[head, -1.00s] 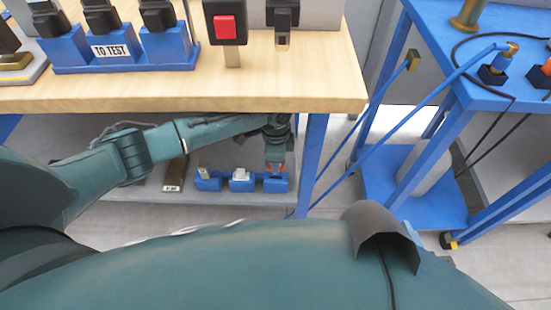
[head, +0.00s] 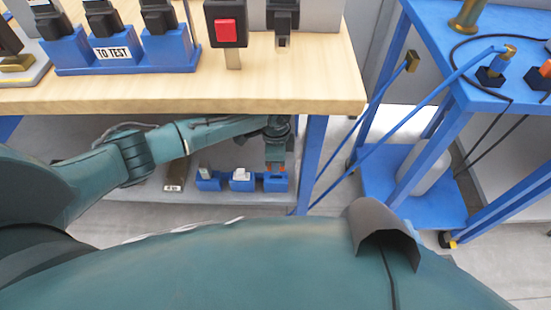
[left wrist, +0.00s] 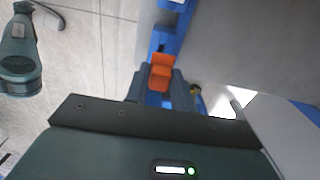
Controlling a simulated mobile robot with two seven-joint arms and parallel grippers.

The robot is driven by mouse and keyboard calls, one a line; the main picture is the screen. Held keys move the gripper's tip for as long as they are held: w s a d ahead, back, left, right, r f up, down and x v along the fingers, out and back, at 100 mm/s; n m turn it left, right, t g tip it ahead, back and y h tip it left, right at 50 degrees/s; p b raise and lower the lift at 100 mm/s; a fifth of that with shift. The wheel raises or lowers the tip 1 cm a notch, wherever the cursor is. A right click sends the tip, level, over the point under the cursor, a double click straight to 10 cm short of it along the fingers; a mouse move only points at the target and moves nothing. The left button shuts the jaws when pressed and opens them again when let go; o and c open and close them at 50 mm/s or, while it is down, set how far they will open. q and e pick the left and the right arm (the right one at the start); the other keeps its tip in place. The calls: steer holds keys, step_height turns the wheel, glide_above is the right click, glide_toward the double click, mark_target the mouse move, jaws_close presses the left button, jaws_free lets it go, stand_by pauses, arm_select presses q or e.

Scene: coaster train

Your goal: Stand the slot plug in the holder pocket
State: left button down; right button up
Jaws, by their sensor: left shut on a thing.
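A blue holder with several pockets (head: 209,184) stands on the lower shelf under the workbench. My left gripper (head: 276,167) points down over the right-hand pocket (head: 275,184). It is shut on an orange piece, which I take for the slot plug (left wrist: 161,74). In the left wrist view the plug shows between the fingers of the left gripper (left wrist: 160,90), in line with the blue holder (left wrist: 168,40). The fingers hide the plug's lower end, so I cannot tell how deep it sits. My right gripper is not in view.
The wooden bench top (head: 290,85) overhangs the shelf and my left forearm. A blue bench leg (head: 311,160) stands close right of the gripper. A dark labelled block (head: 175,174) lies left of the holder. A blue cart (head: 415,185) stands at the right.

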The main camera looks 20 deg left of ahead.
arm_select(q)
steer(key=shift+p, duration=0.55)
stand_by(0.6)
steer(key=shift+f+b, duration=1.35)
steer(key=shift+f, duration=0.95)
steer(key=c, duration=1.1)
jaws_free()
